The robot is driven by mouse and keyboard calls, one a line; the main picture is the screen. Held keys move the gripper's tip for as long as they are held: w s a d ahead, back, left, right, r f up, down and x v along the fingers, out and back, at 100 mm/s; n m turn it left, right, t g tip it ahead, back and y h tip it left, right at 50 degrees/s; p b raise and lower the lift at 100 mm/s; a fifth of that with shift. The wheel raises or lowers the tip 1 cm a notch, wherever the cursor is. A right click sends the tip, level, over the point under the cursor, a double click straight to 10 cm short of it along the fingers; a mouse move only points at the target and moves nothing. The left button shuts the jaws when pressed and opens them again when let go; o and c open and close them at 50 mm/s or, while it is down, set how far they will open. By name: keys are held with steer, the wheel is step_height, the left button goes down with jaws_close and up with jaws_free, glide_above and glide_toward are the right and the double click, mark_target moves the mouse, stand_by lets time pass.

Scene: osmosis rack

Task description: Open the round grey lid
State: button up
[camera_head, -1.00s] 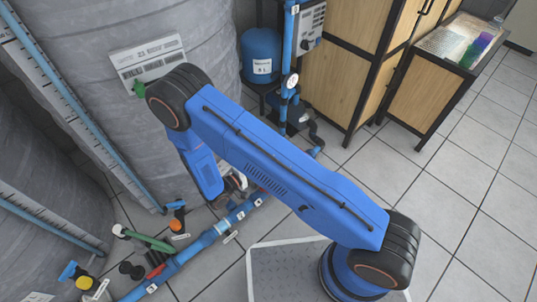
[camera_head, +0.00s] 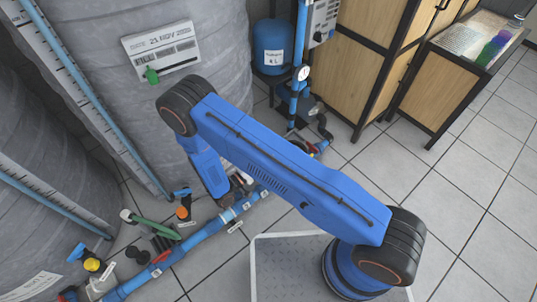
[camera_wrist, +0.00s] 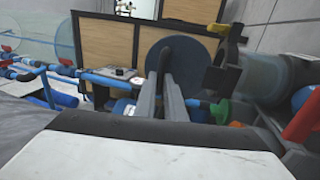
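A large round dark grey-blue disc (camera_wrist: 191,62) shows in the wrist view, upright behind my fingers and in front of the wooden panels. I cannot tell surely whether it is the round grey lid. No clear round grey lid shows in the head view. My gripper (camera_wrist: 167,72) points forward in the wrist view, its two grey fingers close together and overlapping part of the disc. I see nothing held, but the gap between the tips is unclear. In the head view the gripper is mostly hidden below my blue arm, near the floor pipes.
A large grey tank (camera_head: 160,100) with a date label (camera_head: 160,52) stands at the left. Blue pipes with valves (camera_head: 185,245) run along the floor. A blue vessel (camera_head: 272,45) and wooden cabinets (camera_head: 355,85) stand behind. Tiled floor (camera_head: 470,200) at the right is clear.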

steer(key=o, duration=0.4)
steer(key=shift+o, duration=0.2)
steer(key=v, duration=0.7)
steer(key=shift+a, duration=0.15)
steer(key=shift+s+f, duration=0.1)
steer(key=shift+s, duration=0.05)
